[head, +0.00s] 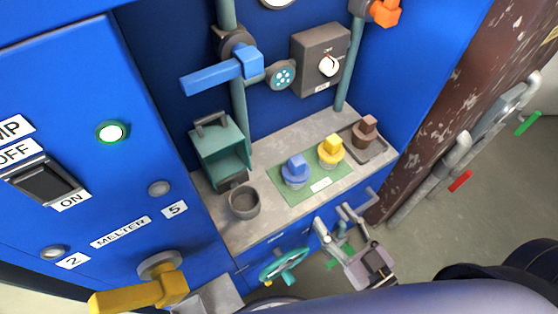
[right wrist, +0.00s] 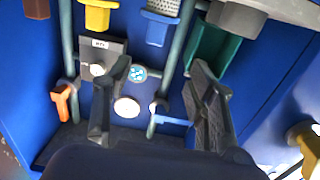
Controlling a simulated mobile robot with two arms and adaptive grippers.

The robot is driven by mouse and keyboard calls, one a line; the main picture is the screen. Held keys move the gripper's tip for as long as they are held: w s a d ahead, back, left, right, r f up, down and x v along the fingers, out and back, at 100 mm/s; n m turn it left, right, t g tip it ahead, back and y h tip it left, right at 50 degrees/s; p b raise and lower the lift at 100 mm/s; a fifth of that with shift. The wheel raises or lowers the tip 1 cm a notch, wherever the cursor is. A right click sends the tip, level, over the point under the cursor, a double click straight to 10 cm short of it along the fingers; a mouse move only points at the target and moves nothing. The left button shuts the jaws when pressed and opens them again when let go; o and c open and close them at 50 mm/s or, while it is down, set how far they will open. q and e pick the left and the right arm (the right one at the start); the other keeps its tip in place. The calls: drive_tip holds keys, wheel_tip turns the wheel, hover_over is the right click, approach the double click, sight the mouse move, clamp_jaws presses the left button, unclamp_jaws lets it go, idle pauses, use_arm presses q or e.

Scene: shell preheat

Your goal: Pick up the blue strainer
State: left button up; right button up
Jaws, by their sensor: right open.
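The blue strainer (head: 295,170) stands upright on a green mat (head: 288,193) on the grey shelf, beside a similar yellow piece (head: 331,152). In the right wrist view the blue strainer (right wrist: 157,30) shows at the top with part of its mesh, cut by the frame edge. My right gripper (head: 332,216) is open and empty, in front of the shelf, below and to the right of the blue strainer. In the right wrist view its two fingers (right wrist: 161,65) are spread apart, with the strainer beyond them. My left gripper is not in view.
A brown piece (head: 365,132) sits in a dark tray (head: 378,150) at the right. A teal scoop (head: 220,152) and a grey cup (head: 244,202) stand left of the mat. A blue-handled valve (head: 225,72) and pipes rise behind. A teal handwheel (head: 284,265) is below the shelf.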

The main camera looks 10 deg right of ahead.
approach(302, 166)
drive_tip(key=x, duration=0.1)
drive_tip(key=p+x, duration=0.1)
drive_tip(key=x, duration=0.3)
drive_tip(key=shift+w+a, duration=0.1)
drive_tip(key=shift+a, duration=0.3)
drive_tip(key=shift+w+a, duration=0.15)
drive_tip(key=shift+w, duration=0.4)
drive_tip(key=x, duration=0.2)
drive_tip(key=p+x, duration=0.1)
drive_tip(key=x, duration=0.2)
drive_tip(key=shift+w+d, duration=0.2)
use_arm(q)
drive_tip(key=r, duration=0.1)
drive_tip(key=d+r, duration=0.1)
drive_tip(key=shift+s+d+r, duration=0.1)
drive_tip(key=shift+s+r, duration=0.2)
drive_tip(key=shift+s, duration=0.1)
use_arm(e)
drive_tip(key=shift+c, duration=0.4)
drive_tip(key=shift+c, duration=0.6)
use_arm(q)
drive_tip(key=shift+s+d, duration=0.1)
use_arm(e)
clamp_jaws()
